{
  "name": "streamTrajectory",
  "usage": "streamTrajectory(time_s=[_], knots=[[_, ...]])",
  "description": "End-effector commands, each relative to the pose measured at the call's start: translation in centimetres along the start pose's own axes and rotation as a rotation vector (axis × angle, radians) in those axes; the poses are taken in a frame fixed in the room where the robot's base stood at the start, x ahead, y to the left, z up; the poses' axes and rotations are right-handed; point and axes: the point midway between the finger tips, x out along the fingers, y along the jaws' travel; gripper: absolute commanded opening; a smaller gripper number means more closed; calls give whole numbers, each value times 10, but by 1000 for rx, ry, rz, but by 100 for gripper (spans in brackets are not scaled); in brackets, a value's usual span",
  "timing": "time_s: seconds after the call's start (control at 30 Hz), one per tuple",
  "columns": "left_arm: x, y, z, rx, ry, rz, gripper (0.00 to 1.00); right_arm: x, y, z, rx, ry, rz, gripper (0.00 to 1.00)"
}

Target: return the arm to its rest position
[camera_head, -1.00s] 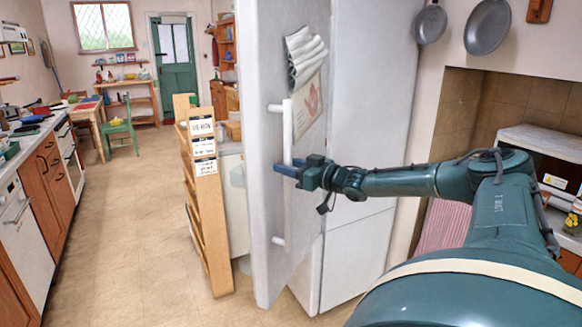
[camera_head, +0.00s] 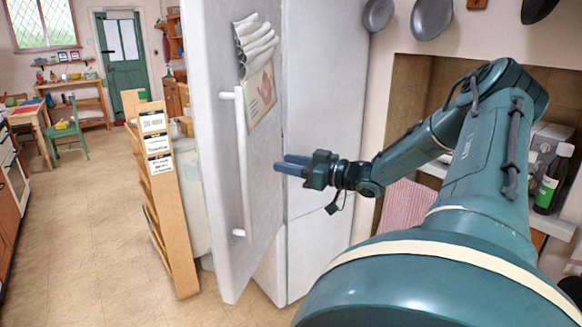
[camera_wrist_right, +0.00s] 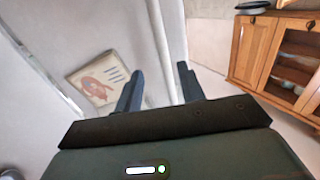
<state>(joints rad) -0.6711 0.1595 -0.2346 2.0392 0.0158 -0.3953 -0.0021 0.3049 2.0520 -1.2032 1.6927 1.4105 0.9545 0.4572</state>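My right gripper (camera_head: 282,164) is at the middle of the head view, its two blue fingers pointing left. The right wrist view shows the fingers (camera_wrist_right: 160,72) spread apart with nothing held. The white fridge door (camera_head: 215,150) stands ajar, with a long white vertical handle (camera_head: 242,160) on its face. In the head view the gripper is to the right of the handle and apart from it. In the right wrist view the handle (camera_wrist_right: 158,40) shows beyond the gap between the fingers. My left gripper is not in view.
A wooden rack (camera_head: 160,190) with labels stands left of the door. A counter with a dark bottle (camera_head: 551,180) is at the right, below hanging pans (camera_head: 431,18). A striped towel (camera_head: 402,212) hangs behind my arm. The tiled floor (camera_head: 90,240) at left is clear.

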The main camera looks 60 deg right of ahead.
Motion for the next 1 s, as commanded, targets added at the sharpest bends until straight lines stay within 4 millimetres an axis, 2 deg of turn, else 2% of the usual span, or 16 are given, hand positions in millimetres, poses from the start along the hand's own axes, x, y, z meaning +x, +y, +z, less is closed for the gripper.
streamTrajectory(time_s=[0.67,0.77,0.87,0.97,1.0], knots=[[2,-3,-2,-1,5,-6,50,0,-3,4,5,-7,-6,39],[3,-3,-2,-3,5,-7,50,8,-18,27,23,-42,-40,39],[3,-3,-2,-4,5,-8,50,22,-51,71,54,-108,-111,39],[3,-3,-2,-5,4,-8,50,33,-101,127,88,-189,-210,39],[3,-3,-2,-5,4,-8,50,35,-124,148,100,-219,-251,39]])
